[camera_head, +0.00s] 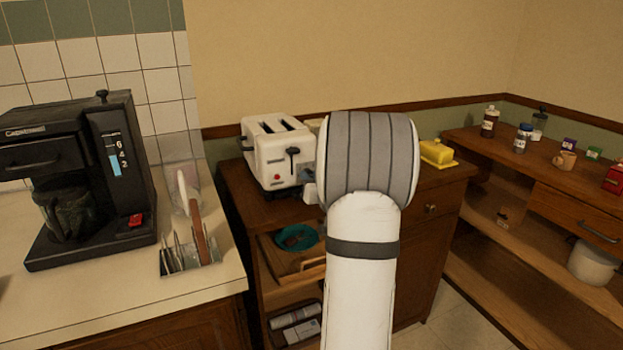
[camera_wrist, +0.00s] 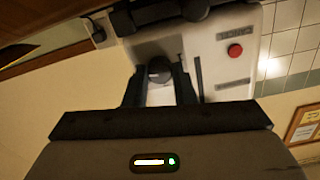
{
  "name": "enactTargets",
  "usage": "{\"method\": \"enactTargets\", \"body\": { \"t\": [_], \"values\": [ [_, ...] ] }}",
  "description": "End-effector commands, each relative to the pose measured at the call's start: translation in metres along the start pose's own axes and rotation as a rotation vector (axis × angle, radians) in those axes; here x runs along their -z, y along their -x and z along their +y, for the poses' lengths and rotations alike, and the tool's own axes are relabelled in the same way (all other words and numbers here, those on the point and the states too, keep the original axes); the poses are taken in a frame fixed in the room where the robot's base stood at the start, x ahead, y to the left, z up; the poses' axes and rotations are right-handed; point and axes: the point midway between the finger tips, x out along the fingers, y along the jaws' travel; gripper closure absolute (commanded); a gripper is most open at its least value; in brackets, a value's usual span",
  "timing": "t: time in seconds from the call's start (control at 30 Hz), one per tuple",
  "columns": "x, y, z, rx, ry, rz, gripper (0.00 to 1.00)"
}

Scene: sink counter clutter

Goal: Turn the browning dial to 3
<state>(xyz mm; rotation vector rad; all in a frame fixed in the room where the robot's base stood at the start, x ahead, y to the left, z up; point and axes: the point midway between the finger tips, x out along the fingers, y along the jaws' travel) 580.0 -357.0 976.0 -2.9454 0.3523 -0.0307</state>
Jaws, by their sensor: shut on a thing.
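The white toaster (camera_head: 262,150) stands on the wooden cabinet, with two slots on top, a dark lever (camera_head: 292,153) and a red button (camera_head: 277,177) on its front. In the head view my arm hides the dial and most of my gripper. In the wrist view the toaster front (camera_wrist: 215,65) shows tilted, with the red button right of the dark round browning dial (camera_wrist: 159,67). My gripper (camera_wrist: 160,76) has a finger on each side of the dial and is shut on it. The dial's pointer and numbers cannot be read.
A black coffee machine (camera_head: 80,180) and a rack (camera_head: 190,262) stand on the left counter. A yellow butter dish (camera_head: 437,153) sits right of my arm on the cabinet top (camera_head: 245,205). Several jars and a mug (camera_head: 565,160) are on the right shelf unit.

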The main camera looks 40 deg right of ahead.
Motion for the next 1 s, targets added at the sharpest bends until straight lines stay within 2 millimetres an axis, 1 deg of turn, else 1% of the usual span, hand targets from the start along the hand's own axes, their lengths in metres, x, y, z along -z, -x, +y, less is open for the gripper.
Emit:
{"method": "enactTargets", "body": {
  "t": [0.17,0.37,0.57,1.0],
  "values": [
    [-0.0009,-0.0024,0.0027,0.005,0.018,0.0,0.99],
    [-0.0029,-0.0029,0.004,0.006,0.097,0.002,0.99],
    [-0.0046,-0.0028,0.0044,0.005,0.247,0.004,0.99],
    [-0.0042,-0.0025,0.0042,0.005,0.664,0.005,0.99]
  ]
}}
